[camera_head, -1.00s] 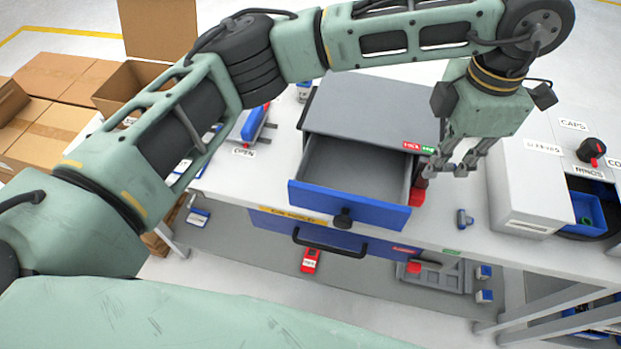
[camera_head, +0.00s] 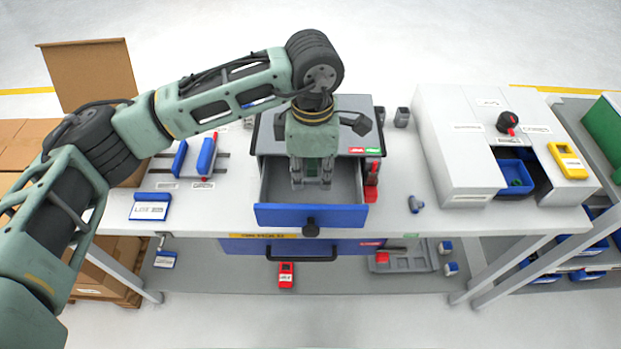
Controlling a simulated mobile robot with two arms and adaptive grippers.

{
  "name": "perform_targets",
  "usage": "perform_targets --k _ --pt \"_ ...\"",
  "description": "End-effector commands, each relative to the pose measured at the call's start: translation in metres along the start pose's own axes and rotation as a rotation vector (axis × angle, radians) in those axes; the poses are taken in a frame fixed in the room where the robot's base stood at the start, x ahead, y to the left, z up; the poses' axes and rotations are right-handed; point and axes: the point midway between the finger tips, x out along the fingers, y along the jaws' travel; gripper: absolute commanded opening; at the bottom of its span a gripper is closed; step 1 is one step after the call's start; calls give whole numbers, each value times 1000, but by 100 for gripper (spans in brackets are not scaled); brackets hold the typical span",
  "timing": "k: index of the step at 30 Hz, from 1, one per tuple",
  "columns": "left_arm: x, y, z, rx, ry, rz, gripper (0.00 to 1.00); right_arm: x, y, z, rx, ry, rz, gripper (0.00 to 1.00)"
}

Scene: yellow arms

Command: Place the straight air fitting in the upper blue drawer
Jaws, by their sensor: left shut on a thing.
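The upper blue drawer (camera_head: 280,215) is pulled open from the grey cabinet on the table. Its grey inside looks empty where it shows. My left gripper (camera_head: 311,184) points down over the open drawer, fingers inside its outline in the picture. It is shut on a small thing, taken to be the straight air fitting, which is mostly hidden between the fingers. I cannot tell whether the fingers are above the rim or below it. A blue-grey fitting (camera_head: 415,204) lies on the table right of the drawer. My right gripper is not in view.
A lower blue drawer (camera_head: 255,246) with a black handle is shut below. A red object (camera_head: 371,185) stands close to the open drawer's right side. A white cabinet (camera_head: 455,150) with blue bins is at right. Blue-ended holders (camera_head: 206,156) stand at left.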

Motion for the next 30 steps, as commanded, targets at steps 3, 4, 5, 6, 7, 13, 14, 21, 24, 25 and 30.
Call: perform_targets --k 3,4,5,6,7,13,14,21,24,25,30 --pt "8 0 -3 0 0 -3 1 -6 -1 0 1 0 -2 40" --pt "12 0 -3 0 0 -3 1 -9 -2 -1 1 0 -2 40" --pt "16 0 -3 0 0 -5 1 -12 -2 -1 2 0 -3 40" --pt "22 -1 -3 0 1 -4 1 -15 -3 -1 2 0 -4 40" --pt "27 0 -3 -1 0 -4 1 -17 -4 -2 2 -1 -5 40" --pt "42 1 -2 -1 -1 1 1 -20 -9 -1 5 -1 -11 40" --pt "42 1 -2 -1 -1 2 1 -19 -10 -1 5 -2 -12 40" --pt "45 1 -2 -1 -1 2 1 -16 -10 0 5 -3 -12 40" --pt "45 1 -2 -1 -1 2 15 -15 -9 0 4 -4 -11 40" --pt "45 1 -2 -1 -1 2 17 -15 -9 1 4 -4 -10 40" --pt "45 1 -2 -1 -1 1 31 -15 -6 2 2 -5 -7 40"
